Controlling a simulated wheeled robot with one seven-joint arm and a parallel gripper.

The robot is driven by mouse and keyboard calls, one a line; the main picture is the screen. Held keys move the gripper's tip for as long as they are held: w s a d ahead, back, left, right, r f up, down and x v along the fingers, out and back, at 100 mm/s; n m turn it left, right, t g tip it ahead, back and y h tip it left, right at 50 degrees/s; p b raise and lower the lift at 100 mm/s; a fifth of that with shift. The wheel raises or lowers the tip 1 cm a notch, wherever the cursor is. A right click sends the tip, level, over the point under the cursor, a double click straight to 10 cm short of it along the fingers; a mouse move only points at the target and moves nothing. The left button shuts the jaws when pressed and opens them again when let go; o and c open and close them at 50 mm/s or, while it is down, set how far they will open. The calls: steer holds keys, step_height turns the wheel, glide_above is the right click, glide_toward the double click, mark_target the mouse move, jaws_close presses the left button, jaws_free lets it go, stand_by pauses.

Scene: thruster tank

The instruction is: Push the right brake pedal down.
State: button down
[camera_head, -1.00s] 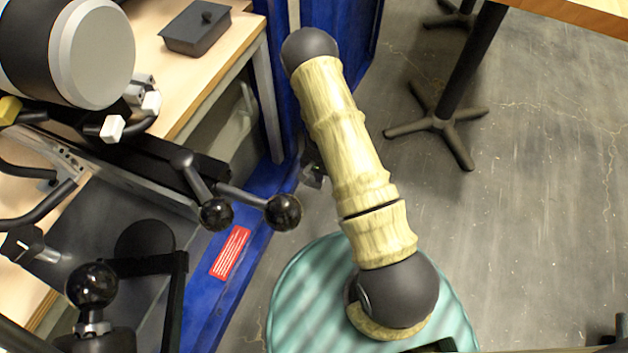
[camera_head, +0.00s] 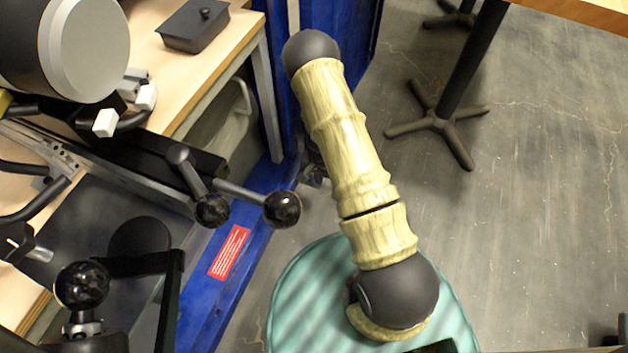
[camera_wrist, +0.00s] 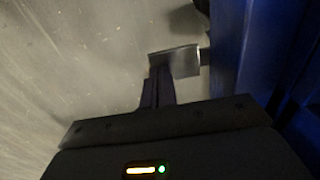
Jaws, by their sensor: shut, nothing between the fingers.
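In the wrist view, a small grey metal plate (camera_wrist: 176,62), apparently the right brake pedal, sticks out from the blue frame (camera_wrist: 232,60) on a short dark stem. My gripper (camera_wrist: 158,80) is shut and empty, and its dark fingertips overlap the plate's lower left edge in the picture. I cannot tell whether they touch it. In the head view, a small metallic piece (camera_head: 314,172) shows beside the blue frame, partly behind my pale arm.
Black ball knobs on levers (camera_head: 282,209) stand left of my arm. A wooden bench with a dark lidded box (camera_head: 193,28) is at the upper left. A dark table leg (camera_head: 440,121) stands at the upper right. The floor to the right is mostly clear.

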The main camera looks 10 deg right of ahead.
steer(key=shift+f+b, duration=0.95)
steer(key=shift+f, duration=0.4)
stand_by(0.3)
steer(key=shift+r, duration=0.15)
steer(key=shift+r+p, duration=3.75)
steer(key=shift+r, duration=0.15)
steer(key=shift+f, duration=0.1)
